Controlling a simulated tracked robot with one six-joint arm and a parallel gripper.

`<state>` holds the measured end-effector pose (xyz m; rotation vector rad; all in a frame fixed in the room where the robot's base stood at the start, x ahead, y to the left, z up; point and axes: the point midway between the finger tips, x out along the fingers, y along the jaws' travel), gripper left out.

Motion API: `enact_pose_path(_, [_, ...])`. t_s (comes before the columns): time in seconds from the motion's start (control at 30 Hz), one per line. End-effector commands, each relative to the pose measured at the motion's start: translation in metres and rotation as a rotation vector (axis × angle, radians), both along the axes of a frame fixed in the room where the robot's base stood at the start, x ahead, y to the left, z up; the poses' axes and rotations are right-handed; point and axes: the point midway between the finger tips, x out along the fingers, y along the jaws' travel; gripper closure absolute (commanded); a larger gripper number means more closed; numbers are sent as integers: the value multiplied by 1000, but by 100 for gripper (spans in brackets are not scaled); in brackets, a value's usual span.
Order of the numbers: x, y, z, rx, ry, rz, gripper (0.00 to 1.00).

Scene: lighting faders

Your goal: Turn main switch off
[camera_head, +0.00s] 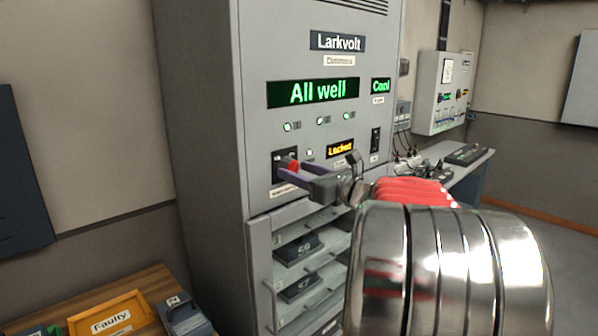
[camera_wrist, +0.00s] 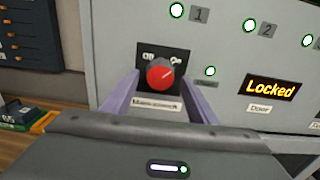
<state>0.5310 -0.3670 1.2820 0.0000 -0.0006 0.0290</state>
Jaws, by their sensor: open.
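The main switch is a red rotary knob (camera_wrist: 160,74) on a black plate on the grey dimmer cabinet, with a label below it that looks like "Main switch". A pale pointer mark on the knob points to the upper right. The knob (camera_head: 293,164) also shows in the head view, at the tips of my gripper. My gripper (camera_wrist: 161,92) is open, with one purple finger on each side of the knob in the wrist view. I cannot tell whether the fingers touch it. In the head view, my gripper (camera_head: 285,174) partly covers the switch plate.
The cabinet display (camera_head: 313,92) reads "All well", and an amber display (camera_head: 341,149) reads "Locked". A glazed door (camera_head: 300,265) with dimmer modules is below. A wooden table with a "Faulty" tray (camera_head: 110,318) stands at lower left. A desk (camera_head: 470,165) is at right.

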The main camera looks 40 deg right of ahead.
Motion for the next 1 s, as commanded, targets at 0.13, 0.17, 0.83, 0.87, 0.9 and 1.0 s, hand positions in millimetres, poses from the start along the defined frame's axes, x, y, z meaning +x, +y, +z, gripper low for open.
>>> enact_pose_path(0.13, [8,0,-1,1,1,0,47])
enact_pose_path(0.17, [8,0,-1,1,1,-1,47])
enact_pose_path(0.83, [8,-1,0,0,1,-2,77])
enact_pose_path(0.87, [8,-1,0,0,1,-2,79])
enact_pose_path(0.9, [8,-1,0,0,1,-2,82])
enact_pose_path(1.0, [8,-10,-1,0,1,-3,88])
